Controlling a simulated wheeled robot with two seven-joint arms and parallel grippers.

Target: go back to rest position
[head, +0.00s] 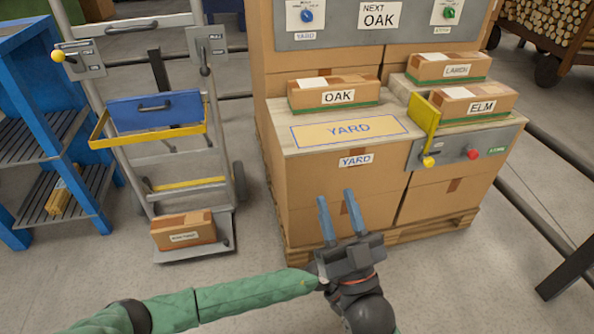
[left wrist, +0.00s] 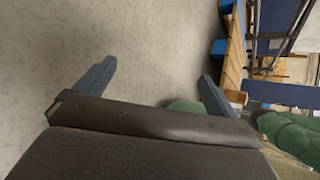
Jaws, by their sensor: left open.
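An OAK box (head: 334,97) stands behind the yellow YARD area. An ELM box (head: 473,103) and a LARCH box (head: 448,68) stand to the right. A hand truck (head: 160,110) holding a box (head: 183,232) and a blue shelf (head: 40,150) are at left. Floor between is clear.

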